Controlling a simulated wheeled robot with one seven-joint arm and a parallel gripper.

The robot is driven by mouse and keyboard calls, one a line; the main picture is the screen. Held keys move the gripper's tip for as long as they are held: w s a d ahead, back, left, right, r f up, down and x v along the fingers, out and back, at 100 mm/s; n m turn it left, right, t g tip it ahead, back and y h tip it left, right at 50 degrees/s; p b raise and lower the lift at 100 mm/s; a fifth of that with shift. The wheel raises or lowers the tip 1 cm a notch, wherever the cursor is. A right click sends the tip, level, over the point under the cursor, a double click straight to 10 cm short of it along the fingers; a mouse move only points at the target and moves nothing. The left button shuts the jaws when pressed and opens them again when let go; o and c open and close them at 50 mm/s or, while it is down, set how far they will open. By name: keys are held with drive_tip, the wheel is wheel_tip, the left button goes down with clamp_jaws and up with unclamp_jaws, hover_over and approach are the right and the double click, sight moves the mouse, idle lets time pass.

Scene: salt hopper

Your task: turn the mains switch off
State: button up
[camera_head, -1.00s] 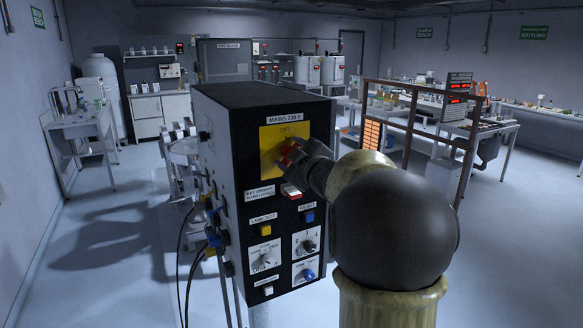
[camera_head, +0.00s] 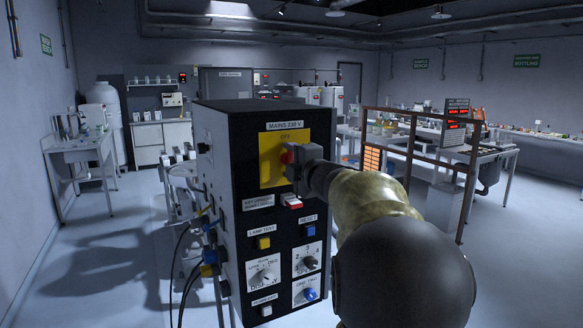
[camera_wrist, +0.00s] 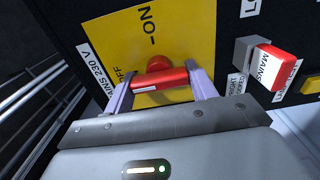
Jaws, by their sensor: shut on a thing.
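The mains switch is a red bar handle (camera_wrist: 160,80) with a red hub on a yellow plate (camera_head: 270,172), under the MAINS 230 V label on the black panel. In the head view, only a little of the red handle (camera_head: 286,157) shows beside my gripper (camera_head: 293,163). In the wrist view, my gripper (camera_wrist: 159,76) has one finger at each end of the bar and is shut on it. The bar lies in line with the OFF mark (camera_wrist: 125,80), one end towards it. The ON mark (camera_wrist: 148,22) is off to the side of the bar.
Lower down are a yellow button (camera_head: 263,242), a blue button (camera_head: 309,230) and several knobs. Cables (camera_head: 186,262) hang at the panel's left side. A brown frame (camera_head: 413,160) stands to the right.

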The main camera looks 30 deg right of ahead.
idle(0.4)
drive_tip(key=o, duration=1)
drive_tip(key=shift+s, duration=0.1)
drive_tip(key=s, duration=0.5)
drive_tip(key=s+b, duration=0.1)
drive_tip(key=s, duration=1.1)
drive_tip(key=shift+s+d, duration=0.1)
drive_tip(key=shift+d, duration=0.2)
